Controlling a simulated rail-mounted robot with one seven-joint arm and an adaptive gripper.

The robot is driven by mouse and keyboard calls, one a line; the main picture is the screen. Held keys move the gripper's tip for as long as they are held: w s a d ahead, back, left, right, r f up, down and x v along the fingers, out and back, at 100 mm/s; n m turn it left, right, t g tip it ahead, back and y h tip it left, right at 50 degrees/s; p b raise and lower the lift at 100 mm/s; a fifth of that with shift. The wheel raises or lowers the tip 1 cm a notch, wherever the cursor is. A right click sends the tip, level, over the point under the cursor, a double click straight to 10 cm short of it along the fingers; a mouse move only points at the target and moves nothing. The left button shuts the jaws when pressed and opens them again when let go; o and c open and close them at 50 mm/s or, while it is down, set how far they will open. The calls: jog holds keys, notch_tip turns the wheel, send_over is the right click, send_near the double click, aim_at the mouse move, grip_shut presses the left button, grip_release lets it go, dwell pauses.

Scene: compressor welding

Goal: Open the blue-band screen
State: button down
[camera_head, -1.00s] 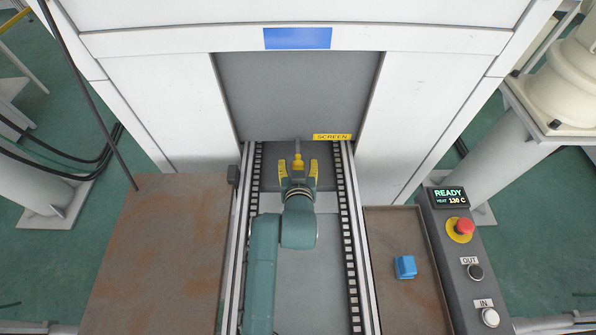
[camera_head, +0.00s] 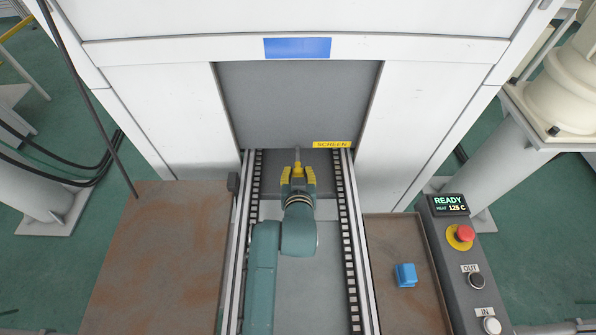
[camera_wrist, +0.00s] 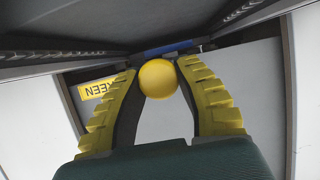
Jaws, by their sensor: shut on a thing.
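The screen (camera_head: 300,100) is a plain grey panel filling the opening of a white housing, under a blue band (camera_head: 297,48). It is down, with its lower edge close above the rail track. A yellow SCREEN label (camera_head: 332,144) sits at its lower right; the label also shows in the wrist view (camera_wrist: 97,89). My gripper (camera_head: 298,174) is low in front of the screen, over the track. In the wrist view my gripper (camera_wrist: 167,82) has its yellow fingers shut on a round yellow knob (camera_wrist: 158,79). A short grey stem (camera_head: 297,153) shows beyond the fingers.
A toothed rail track (camera_head: 347,235) runs into the opening on both sides of my arm. A rusty plate (camera_head: 150,260) lies left. A brown tray (camera_head: 400,237) with a blue block (camera_head: 405,275) lies right. A console (camera_head: 455,225) reads READY, HEAT 125 C.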

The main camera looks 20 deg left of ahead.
notch_tip(320, 180, up, 27)
jog(key=p, duration=1.9)
jog(key=shift+f, duration=0.1)
jog(key=c, duration=0.7)
grip_release()
jog(key=shift+w, duration=0.1)
jog(key=shift+o, duration=0.2)
jog(key=v, duration=1.2)
jog(key=shift+f, duration=0.15)
